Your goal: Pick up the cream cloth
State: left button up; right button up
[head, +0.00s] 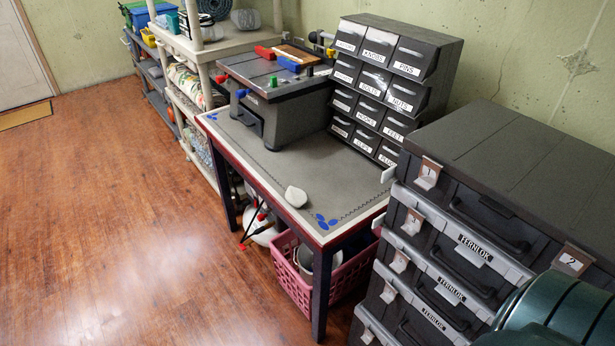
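A small pale cream lump (296,196) lies on the grey top of the worktable (268,165), close to its front edge and left of the blue leaf-like marks. It looks like the cream cloth, though it is too small to make out its folds. Nothing covers it. Neither of my grippers is in view.
A grey bench tool (285,105) and a labelled drawer cabinet (395,80) stand at the table's back. Stacked dark toolboxes (470,225) stand to the right, with a dark green rounded object (565,310) in front. A pink basket (345,275) sits underneath. The wooden floor (120,220) at left is clear.

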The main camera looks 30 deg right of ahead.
aim_at(297, 197)
jog(key=i+j+z, duration=0.15)
jog(key=i+z, duration=0.25)
jog(key=i+j+z, duration=0.15)
jog(key=z, duration=0.2)
jog(key=i+j+z, duration=0.25)
jog(key=z, duration=0.15)
jog(key=i+j+z, duration=0.15)
jog(key=j+z, duration=0.25)
jog(key=i+j+z, duration=0.15)
jog(key=j+z, duration=0.25)
jog(key=j, duration=0.25)
jog(key=i+j+z, duration=0.1)
jog(key=j+z, duration=0.35)
jog(key=j, duration=0.2)
jog(key=j+z, duration=0.4)
jog(key=j, duration=0.25)
jog(key=k+j+z, duration=0.1)
jog(key=j, duration=0.3)
